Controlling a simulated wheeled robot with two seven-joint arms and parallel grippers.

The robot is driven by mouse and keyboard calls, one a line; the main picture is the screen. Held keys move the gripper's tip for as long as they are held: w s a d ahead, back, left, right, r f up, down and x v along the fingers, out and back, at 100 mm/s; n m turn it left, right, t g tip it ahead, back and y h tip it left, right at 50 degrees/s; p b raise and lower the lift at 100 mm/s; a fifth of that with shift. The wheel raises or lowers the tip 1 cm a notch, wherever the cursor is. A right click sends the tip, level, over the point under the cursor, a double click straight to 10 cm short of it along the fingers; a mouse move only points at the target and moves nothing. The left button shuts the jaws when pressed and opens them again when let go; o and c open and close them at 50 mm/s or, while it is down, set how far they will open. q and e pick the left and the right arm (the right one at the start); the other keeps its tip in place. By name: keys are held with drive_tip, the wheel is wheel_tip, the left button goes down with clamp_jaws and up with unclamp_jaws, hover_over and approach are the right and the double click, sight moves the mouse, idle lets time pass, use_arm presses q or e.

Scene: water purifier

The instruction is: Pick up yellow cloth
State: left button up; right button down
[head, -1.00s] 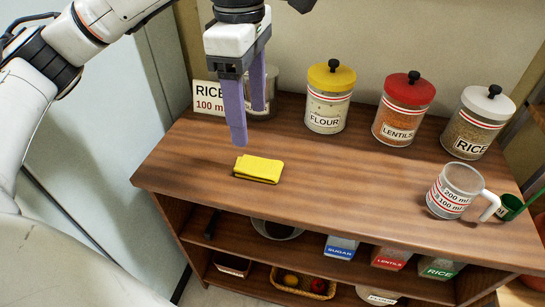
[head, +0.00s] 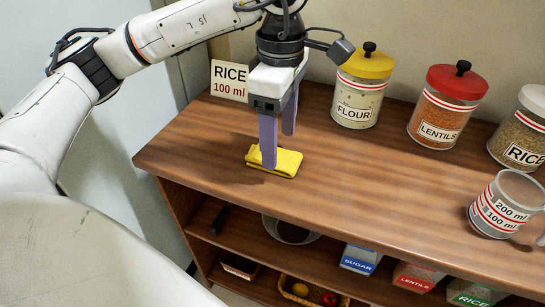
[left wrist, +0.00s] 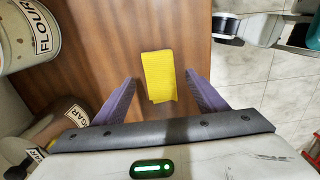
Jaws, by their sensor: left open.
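The folded yellow cloth (head: 284,163) lies flat on the wooden counter, towards its left end in the head view. In the left wrist view the cloth (left wrist: 160,77) lies midway between the two purple fingers, a little beyond their tips. My left gripper (head: 279,150) is over the cloth, pointing down, with its fingers apart and nothing held. In the left wrist view the left gripper (left wrist: 160,90) is open, with one finger on each side of the cloth. One finger hides part of the cloth in the head view. My right gripper is not in view.
A flour jar (head: 361,88), a lentils jar (head: 445,107) and a rice jar (head: 522,140) stand along the back. A rice sign (head: 229,80) stands behind the gripper. A measuring cup (head: 505,205) is at right. The counter front is clear.

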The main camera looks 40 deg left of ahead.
sight(281, 154)
use_arm(q)
wheel_tip(281, 154, down, 4)
drive_tip(key=shift+d+r, duration=0.1)
drive_tip(key=shift+r, duration=0.1)
drive_tip(key=shift+w, duration=0.1)
drive_tip(key=c, duration=1.1)
drive_tip(key=shift+r, duration=0.15)
wheel_tip(281, 154, up, 10)
drive_tip(key=shift+f+p, duration=0.1)
drive_tip(key=shift+p, duration=0.55)
